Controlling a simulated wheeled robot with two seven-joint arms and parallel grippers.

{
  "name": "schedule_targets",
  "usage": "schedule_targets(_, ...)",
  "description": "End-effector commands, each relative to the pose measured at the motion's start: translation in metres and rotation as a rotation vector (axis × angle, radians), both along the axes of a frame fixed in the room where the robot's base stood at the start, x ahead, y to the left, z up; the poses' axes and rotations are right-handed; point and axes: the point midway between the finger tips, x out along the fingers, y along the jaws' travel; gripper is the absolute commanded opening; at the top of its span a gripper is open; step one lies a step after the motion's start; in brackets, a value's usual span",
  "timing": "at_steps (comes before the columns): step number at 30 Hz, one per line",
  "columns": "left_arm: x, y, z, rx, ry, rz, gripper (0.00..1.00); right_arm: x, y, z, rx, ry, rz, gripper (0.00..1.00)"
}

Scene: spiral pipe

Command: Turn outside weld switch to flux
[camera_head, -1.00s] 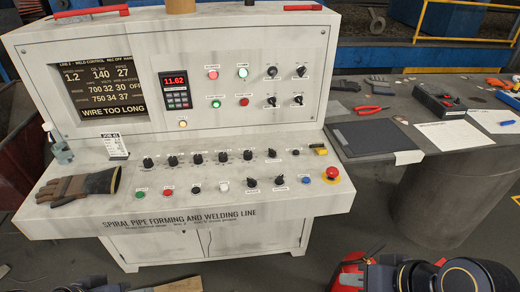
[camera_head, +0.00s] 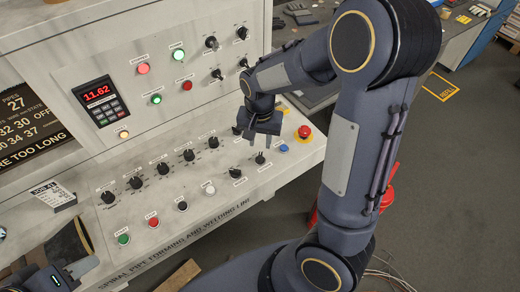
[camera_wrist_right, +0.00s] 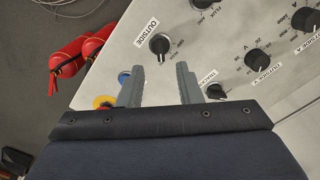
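The outside weld switch is a black rotary knob (camera_wrist_right: 159,45) beside an "OUTSIDE" label in the right wrist view. It also shows in the head view as a small black knob (camera_head: 260,158) in the front row, next to the blue button. Its small position markings are too blurred to read surely. My right gripper (camera_wrist_right: 159,78) is open and empty, its two fingers apart and just short of the knob. In the head view the right gripper (camera_head: 263,138) hangs over the panel's right part.
A blue button (camera_head: 284,148) and red emergency stop (camera_head: 304,132) sit right of the switch. Several other black knobs (camera_head: 189,155) crowd the panel to the left. A dark table (camera_head: 310,90) stands behind my right arm.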

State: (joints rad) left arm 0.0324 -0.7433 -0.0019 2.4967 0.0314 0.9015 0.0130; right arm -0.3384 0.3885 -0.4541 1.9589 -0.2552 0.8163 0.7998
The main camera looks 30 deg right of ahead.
Motion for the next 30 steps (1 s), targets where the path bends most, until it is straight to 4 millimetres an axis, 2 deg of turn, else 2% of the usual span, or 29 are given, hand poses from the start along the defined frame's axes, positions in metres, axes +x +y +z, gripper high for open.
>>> schedule_targets(6,0.0,0.0,0.001,0.0,0.0,0.0,0.36,-0.002,0.0,-0.037,0.002,0.007,0.001,0.32)
schedule_targets(12,0.0,0.0,0.002,0.0,0.0,0.0,0.36,-0.001,0.0,-0.06,0.002,0.004,0.002,0.32)
schedule_targets(22,0.0,0.0,0.002,0.0,0.0,0.0,0.36,-0.001,0.0,-0.065,0.004,0.0,0.002,0.32)
schedule_targets(23,0.0,0.0,0.002,0.0,0.0,0.0,0.36,-0.001,0.0,-0.065,0.003,0.0,0.002,0.3)
schedule_targets(30,0.0,0.0,0.002,0.0,0.0,0.0,0.36,-0.001,0.0,-0.065,0.003,0.0,0.002,0.0)
